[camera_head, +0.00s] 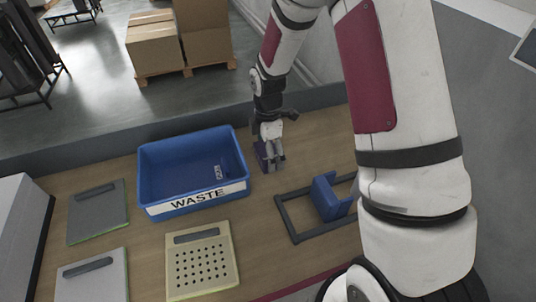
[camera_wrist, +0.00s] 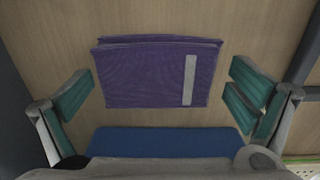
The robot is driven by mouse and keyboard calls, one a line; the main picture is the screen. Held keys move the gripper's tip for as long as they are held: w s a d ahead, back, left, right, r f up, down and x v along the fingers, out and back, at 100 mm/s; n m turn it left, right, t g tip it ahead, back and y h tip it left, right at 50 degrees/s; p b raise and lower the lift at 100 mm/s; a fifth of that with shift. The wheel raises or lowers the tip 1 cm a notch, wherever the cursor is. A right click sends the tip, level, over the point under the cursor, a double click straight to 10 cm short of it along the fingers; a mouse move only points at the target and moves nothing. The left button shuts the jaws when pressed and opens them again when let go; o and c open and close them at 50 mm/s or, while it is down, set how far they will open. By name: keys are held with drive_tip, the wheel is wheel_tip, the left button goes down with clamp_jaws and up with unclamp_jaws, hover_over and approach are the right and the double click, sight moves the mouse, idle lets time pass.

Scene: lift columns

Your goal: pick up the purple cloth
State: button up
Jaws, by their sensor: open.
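The purple cloth (camera_wrist: 150,78) is a folded piece with a pale strip near its right end. It lies on the wooden table in the wrist view, between and just beyond the spread fingers of my gripper (camera_wrist: 158,100). In the head view my gripper (camera_head: 270,160) points down over the table, right of the blue bin, and a small dark purple patch of the cloth (camera_head: 262,160) shows beside its fingers. The gripper is open, with nothing between its green finger pads touching them. The rest of the cloth is hidden by the gripper in the head view.
A blue bin (camera_head: 196,202) marked WASTE stands left of my gripper. A blue holder (camera_head: 328,198) in a dark frame (camera_head: 288,222) sits to the right. A perforated beige board (camera_head: 202,264) and grey boards (camera_head: 97,212) lie in front and left. A low wall (camera_head: 100,141) runs behind.

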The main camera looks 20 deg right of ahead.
drive_tip(key=c, duration=0.8)
drive_tip(key=shift+c, duration=0.2)
drive_tip(key=shift+r, duration=0.1)
wheel_tip(320, 180, up, 10)
drive_tip(key=o, duration=0.6)
drive_tip(key=c, duration=0.5)
